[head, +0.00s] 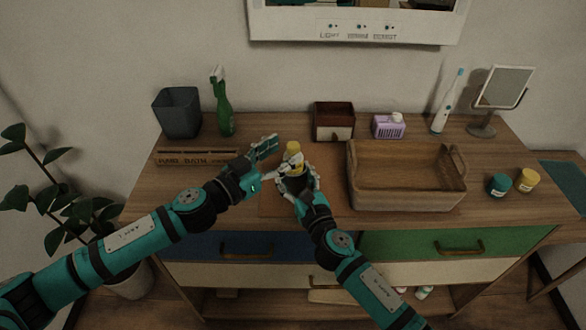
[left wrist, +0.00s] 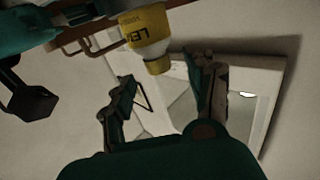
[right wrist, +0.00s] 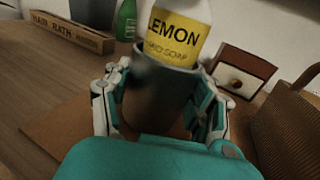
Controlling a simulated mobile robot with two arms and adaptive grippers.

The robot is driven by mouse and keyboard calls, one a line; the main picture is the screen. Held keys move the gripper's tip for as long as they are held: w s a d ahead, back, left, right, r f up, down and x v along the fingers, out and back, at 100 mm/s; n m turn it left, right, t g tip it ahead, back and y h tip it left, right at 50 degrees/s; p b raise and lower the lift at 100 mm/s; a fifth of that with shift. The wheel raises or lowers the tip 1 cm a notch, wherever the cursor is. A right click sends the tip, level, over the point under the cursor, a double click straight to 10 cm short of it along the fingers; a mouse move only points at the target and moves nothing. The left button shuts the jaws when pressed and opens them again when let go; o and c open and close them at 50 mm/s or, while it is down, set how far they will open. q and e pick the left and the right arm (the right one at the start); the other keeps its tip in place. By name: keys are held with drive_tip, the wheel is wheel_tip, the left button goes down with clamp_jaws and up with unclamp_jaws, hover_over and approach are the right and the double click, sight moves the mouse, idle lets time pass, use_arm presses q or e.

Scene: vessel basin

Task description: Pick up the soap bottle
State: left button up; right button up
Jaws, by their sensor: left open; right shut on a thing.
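The soap bottle (head: 296,166) is upright near the middle of the counter, with a yellow cap and yellow label. In the right wrist view its label reads LEMON HAND SOAP (right wrist: 178,38). My right gripper (right wrist: 160,95) is shut on a dark grey cup (right wrist: 158,102). My left gripper (head: 270,148) is open and empty, just left of the bottle's top. In the left wrist view the bottle (left wrist: 146,40) shows tilted beyond the open fingers (left wrist: 160,100).
A wicker basket (head: 405,200) stands to the right, a small drawer box (head: 334,121) behind. A green spray bottle (head: 225,115), dark bin (head: 178,112) and wooden HAIR BATH box (head: 195,158) stand left. Two jars, teal (head: 499,185) and yellow (head: 527,180), stand far right.

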sight(288, 149)
use_arm(q)
drive_tip(key=x, duration=0.4)
drive_tip(key=shift+d, duration=0.1)
drive_tip(key=shift+f, duration=0.1)
clamp_jaws()
idle(0.5)
